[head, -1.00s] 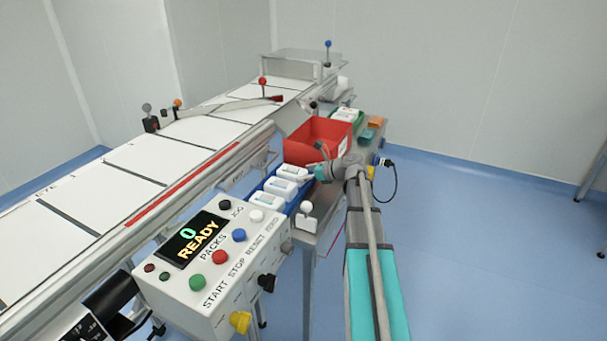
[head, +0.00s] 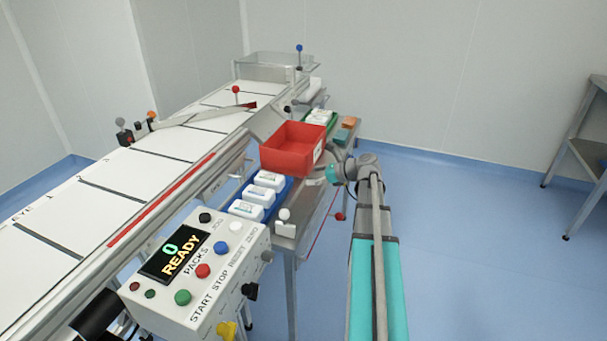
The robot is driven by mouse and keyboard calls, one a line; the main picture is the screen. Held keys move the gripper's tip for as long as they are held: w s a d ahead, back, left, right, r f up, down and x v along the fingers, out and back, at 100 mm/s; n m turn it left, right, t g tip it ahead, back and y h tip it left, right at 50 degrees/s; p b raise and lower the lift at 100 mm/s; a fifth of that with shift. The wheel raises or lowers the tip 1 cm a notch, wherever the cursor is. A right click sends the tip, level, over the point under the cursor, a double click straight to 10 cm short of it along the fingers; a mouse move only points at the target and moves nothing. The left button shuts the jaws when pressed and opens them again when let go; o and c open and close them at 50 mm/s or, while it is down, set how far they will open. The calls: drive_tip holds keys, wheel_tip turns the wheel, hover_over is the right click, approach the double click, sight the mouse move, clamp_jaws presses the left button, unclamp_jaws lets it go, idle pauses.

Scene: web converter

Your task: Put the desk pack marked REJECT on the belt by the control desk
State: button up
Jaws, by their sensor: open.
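Several white packs stand in a row in a blue tray (head: 235,207) beside the control desk (head: 205,285); one is this pack (head: 258,194). Their labels are too small to read, so I cannot tell which is marked REJECT. The white belt (head: 120,190) runs from the lower left to the back, left of the desk. My gripper (head: 318,179) is open, right of the blue tray and just in front of the red bin. Its fingers are small and partly unclear, and I see no pack in them.
A red bin (head: 285,158) stands behind the blue tray. A green tray (head: 320,122) with white packs and orange and teal blocks (head: 345,128) lie farther back. The floor at the right is clear up to a metal rack (head: 585,150).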

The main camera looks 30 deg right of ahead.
drive_tip(key=shift+s+d+r, duration=0.15)
drive_tip(key=shift+s+d, duration=0.05)
drive_tip(key=shift+s, duration=0.15)
idle(0.5)
wheel_tip(320, 180, up, 8)
drive_tip(key=n+g+h+p, duration=0.1)
drive_tip(key=g+h+p, duration=0.8)
drive_tip(key=p, duration=1)
hover_over(270, 177)
drive_tip(key=s, duration=0.3)
drive_tip(key=shift+w+a+n, duration=0.2)
drive_tip(key=shift+w+n, duration=0.05)
drive_tip(key=shift+n, duration=0.05)
drive_tip(key=shift+f, duration=0.2)
drive_tip(key=f+b, duration=0.2)
drive_tip(key=w+f+b, duration=0.1)
drive_tip(key=f+b, duration=0.5)
drive_tip(key=shift+w+d, duration=0.1)
drive_tip(key=shift+w, duration=0.1)
drive_tip(key=shift+f, duration=0.2)
drive_tip(key=shift+b, duration=0.3)
